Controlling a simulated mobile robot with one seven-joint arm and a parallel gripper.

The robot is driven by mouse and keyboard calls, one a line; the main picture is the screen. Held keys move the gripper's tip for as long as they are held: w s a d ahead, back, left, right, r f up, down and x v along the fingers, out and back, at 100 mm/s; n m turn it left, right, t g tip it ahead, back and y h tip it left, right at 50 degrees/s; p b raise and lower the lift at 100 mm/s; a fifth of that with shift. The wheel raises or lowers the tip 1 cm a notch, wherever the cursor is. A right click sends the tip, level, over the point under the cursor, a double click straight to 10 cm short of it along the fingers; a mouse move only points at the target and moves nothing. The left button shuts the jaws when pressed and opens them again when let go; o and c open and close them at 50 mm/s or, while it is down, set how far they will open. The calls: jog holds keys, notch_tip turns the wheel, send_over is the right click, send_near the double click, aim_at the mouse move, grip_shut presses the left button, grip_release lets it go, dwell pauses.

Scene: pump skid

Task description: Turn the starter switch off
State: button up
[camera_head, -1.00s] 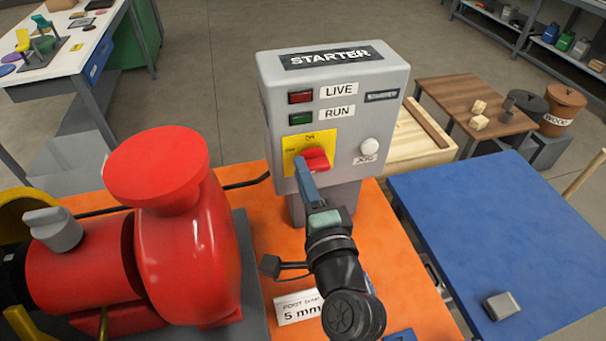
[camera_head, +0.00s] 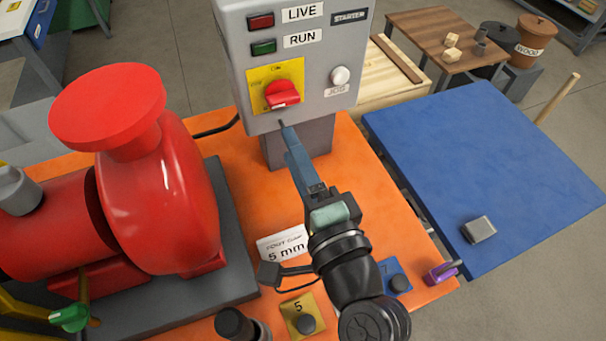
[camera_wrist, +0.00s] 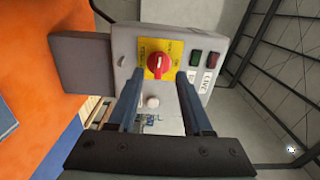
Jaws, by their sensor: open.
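The starter switch is a red rotary knob (camera_head: 282,94) on a yellow plate, low on the front of the grey starter box (camera_head: 351,62). In the wrist view the red knob (camera_wrist: 158,63) shows beyond and between my two fingers, with its white mark along the handle. My gripper (camera_head: 283,126) is just below and in front of the knob, apart from it. It is open and empty in the wrist view (camera_wrist: 158,88). In the head view its fingers overlap, so the gap does not show there.
A white JOG button (camera_head: 341,76) sits right of the knob, with red LIVE (camera_head: 261,21) and green RUN (camera_head: 264,47) lamps above. A red pump (camera_head: 165,190) stands left on the orange skid (camera_head: 240,190). A blue table (camera_head: 480,160) is at right.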

jog(key=shift+b+v, duration=0.3)
jog(key=shift+v, duration=1.4)
jog(key=w+a+r+n+t+h+p, duration=0.1)
jog(key=w+r+n+t, duration=0.3)
jog(key=r, duration=0.8)
jog(key=w+r+n+h+p, duration=0.1)
jog(key=w+r+n+p, duration=0.1)
jog(key=r+n, duration=0.65)
jog(key=s+r+n+t+h, duration=0.1)
jog(key=s+r+t, duration=0.2)
jog(key=r, duration=0.8)
jog(key=s+a+r+t+h, duration=0.1)
jog(key=s+r+t+h, duration=0.1)
jog(key=r, duration=0.9)
jog(key=shift+s+r+n+t+h+p, duration=0.4)
jog(key=shift+s+t, duration=0.2)
jog(key=shift+s, duration=0.5)
jog(key=shift+f, duration=0.1)
